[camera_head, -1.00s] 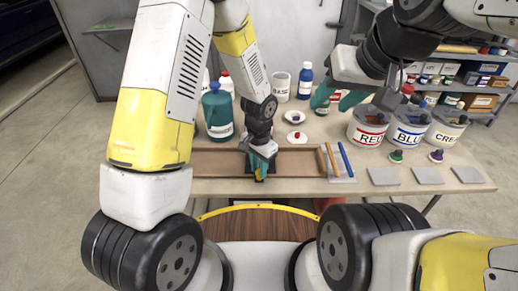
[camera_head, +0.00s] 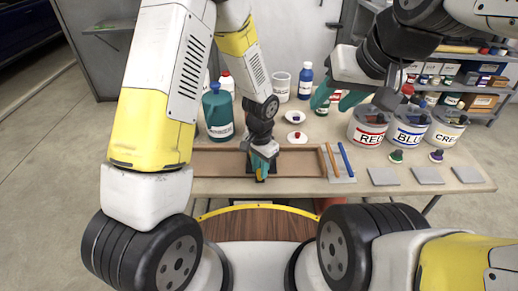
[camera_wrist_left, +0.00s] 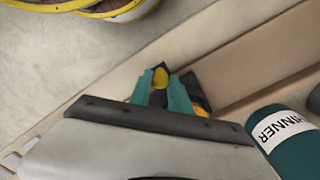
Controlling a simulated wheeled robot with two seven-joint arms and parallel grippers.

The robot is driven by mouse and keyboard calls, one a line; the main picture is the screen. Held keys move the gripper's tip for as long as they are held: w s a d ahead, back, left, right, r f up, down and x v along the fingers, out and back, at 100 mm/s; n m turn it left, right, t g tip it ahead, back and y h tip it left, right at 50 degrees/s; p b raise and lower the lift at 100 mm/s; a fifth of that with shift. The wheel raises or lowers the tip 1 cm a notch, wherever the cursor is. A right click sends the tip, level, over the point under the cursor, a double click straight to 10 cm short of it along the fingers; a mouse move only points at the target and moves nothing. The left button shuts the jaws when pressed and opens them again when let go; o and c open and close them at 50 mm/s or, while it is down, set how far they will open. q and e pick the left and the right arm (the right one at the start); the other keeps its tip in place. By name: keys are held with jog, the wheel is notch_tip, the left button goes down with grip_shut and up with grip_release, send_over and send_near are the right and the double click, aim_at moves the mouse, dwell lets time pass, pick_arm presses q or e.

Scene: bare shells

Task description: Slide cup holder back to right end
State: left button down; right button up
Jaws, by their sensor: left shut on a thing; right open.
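A long shallow brown tray (camera_head: 300,163) lies along the table's front edge. My right gripper (camera_head: 337,99) is open and empty above the back of the table.
A tool mat (camera_head: 343,177) with an orange and a blue stick lies just right of the tray. A teal thinner bottle (camera_head: 218,112) stands behind the tray on the left. White dishes (camera_head: 296,138) stand behind it. Paint cans (camera_head: 368,124) stand at right.

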pick_arm(q)
jog(key=d, duration=1.6)
jog(key=shift+d, duration=0.15)
jog(key=c, duration=1.2)
grip_release()
jog(key=shift+d, duration=0.1)
jog(key=shift+r, duration=0.1)
notch_tip(320, 180, up, 8)
jog(key=shift+f, duration=0.2)
